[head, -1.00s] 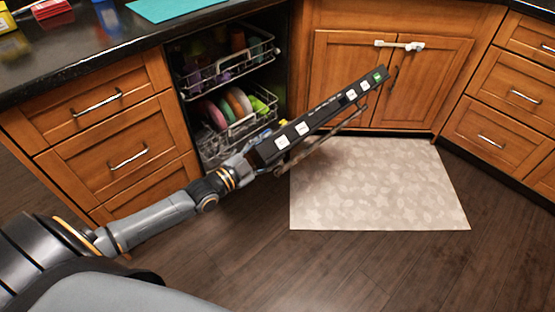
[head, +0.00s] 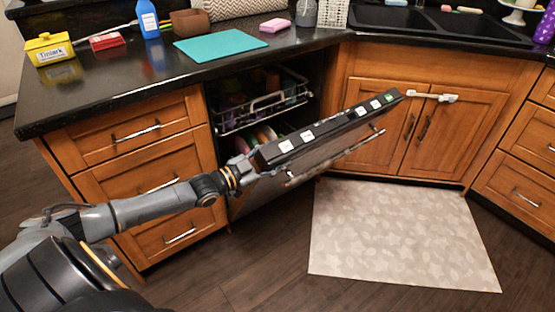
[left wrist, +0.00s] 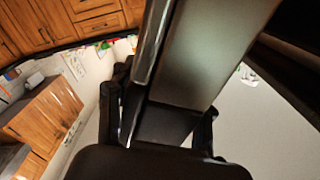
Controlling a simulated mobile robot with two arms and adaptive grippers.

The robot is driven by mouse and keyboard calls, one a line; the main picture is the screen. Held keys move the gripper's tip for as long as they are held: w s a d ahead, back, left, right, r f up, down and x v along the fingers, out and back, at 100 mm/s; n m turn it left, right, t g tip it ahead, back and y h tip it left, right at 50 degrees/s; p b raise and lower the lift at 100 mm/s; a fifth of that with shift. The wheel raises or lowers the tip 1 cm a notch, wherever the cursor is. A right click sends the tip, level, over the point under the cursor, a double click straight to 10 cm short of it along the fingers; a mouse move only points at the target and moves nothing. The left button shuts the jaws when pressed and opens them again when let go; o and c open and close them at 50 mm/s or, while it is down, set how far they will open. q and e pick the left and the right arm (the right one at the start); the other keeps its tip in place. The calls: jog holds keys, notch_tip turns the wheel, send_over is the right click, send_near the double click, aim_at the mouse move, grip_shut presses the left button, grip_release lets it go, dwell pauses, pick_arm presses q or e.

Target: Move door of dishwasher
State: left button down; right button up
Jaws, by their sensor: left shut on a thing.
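The dishwasher door (head: 325,145) is partly open and tilted outward, with a black control strip (head: 330,127) along its top edge and a bar handle (head: 340,156) on its front. My left gripper (head: 247,165) is shut on the door's near left corner. In the left wrist view, the fingers of the left gripper (left wrist: 158,118) lie on both sides of the door's edge (left wrist: 200,55). The exact finger contact is partly hidden. The door covers most of the lower rack. My right gripper is not in view.
The upper rack (head: 262,108) holds dishes inside the dishwasher. Wooden drawers (head: 140,180) stand to the left and a sink cabinet (head: 385,130) to the right. A pale mat (head: 400,235) lies on the floor. The counter (head: 110,90) holds a teal mat and bottles.

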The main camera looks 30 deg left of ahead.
aim_at(260, 164)
pick_arm(q)
jog(key=c, duration=0.5)
grip_release()
jog(key=v, duration=1)
jog(key=shift+s, duration=0.2)
jog(key=shift+v, duration=0.8)
